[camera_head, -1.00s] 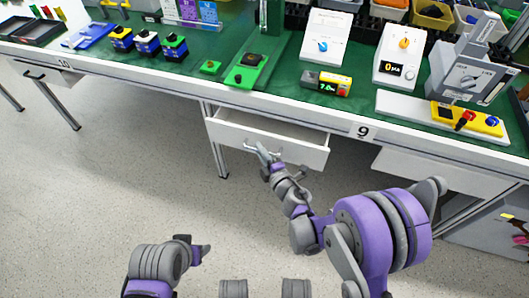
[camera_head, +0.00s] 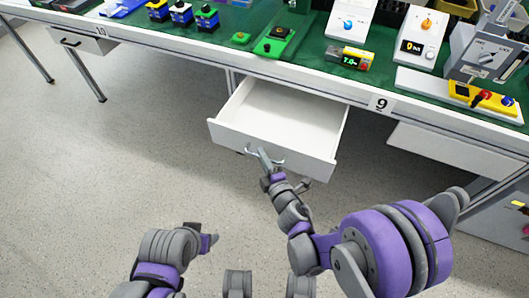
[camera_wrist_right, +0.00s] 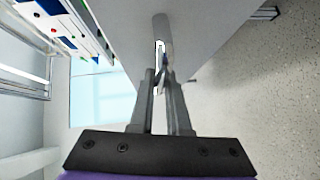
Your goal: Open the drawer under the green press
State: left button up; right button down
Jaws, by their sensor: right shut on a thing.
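The white drawer (camera_head: 290,112) under the bench is pulled well out, and its empty inside shows in the head view. The green press (camera_head: 278,43) stands on the bench top above it, its upper part cut off by the frame. My right gripper (camera_head: 262,158) is shut on the drawer's handle (camera_head: 282,161) at the front face. In the right wrist view, the fingers (camera_wrist_right: 162,75) close around the handle (camera_wrist_right: 162,32) against the drawer front (camera_wrist_right: 205,25). My left gripper (camera_head: 210,241) hangs low over the floor, away from the drawer; its jaws are too unclear to judge.
Another, closed drawer (camera_head: 85,41) is at the far left. A white panel (camera_head: 450,158) hangs under the bench to the right. The floor before the drawer is free.

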jog(key=shift+s, duration=0.2)
jog(key=c, duration=1.2)
grip_release()
jog(key=shift+o, duration=0.2)
jog(key=v, duration=1)
jog(key=shift+s, duration=0.35)
jog(key=shift+d, duration=0.15)
